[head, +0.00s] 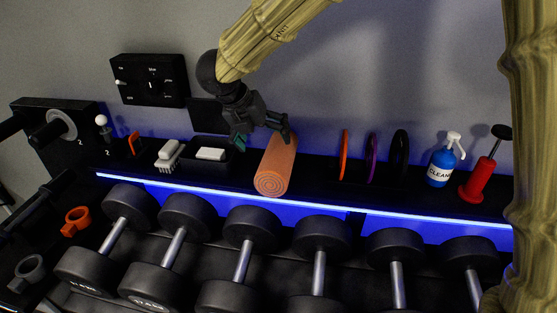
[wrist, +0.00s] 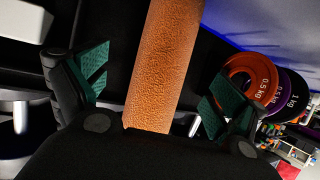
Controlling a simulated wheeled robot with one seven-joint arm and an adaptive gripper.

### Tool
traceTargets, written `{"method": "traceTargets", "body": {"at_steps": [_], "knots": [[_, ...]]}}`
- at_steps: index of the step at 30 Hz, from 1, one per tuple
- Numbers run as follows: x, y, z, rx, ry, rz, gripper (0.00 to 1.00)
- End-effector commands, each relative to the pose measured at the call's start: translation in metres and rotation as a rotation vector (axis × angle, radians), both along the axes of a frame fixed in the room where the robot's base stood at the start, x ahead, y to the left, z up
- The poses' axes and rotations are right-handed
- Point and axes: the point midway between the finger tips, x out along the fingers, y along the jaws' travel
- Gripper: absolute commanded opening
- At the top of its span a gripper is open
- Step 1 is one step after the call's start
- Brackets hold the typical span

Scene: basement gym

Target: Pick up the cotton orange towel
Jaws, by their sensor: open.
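The orange towel (head: 275,169) is rolled up and lies on the black shelf, its spiral end facing front in the head view. In the wrist view the towel (wrist: 164,65) runs between my two fingers. My gripper (head: 263,136) is open above the back part of the towel. In the wrist view my gripper (wrist: 155,92) has its green finger pads apart, one on each side of the towel, with a gap on both sides. The gripper hides the towel's back end in the head view.
On the shelf (head: 320,193), a brush (head: 169,155) and a dark tray with a white bar (head: 210,154) lie left of the towel. Upright rings (head: 344,155), a cleaner bottle (head: 442,163) and a red pump (head: 478,181) stand right. Dumbbells (head: 247,235) line the rack below.

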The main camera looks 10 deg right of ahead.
Motion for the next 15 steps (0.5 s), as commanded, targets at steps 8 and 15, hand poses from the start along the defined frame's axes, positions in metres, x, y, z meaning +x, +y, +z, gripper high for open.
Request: {"method": "traceTargets", "body": {"at_steps": [8, 15], "knots": [[0.008, -0.016, -0.031, -0.001, 0.001, -0.001, 0.96], [0.012, -0.029, -0.046, -0.001, 0.003, -0.003, 0.96]]}}
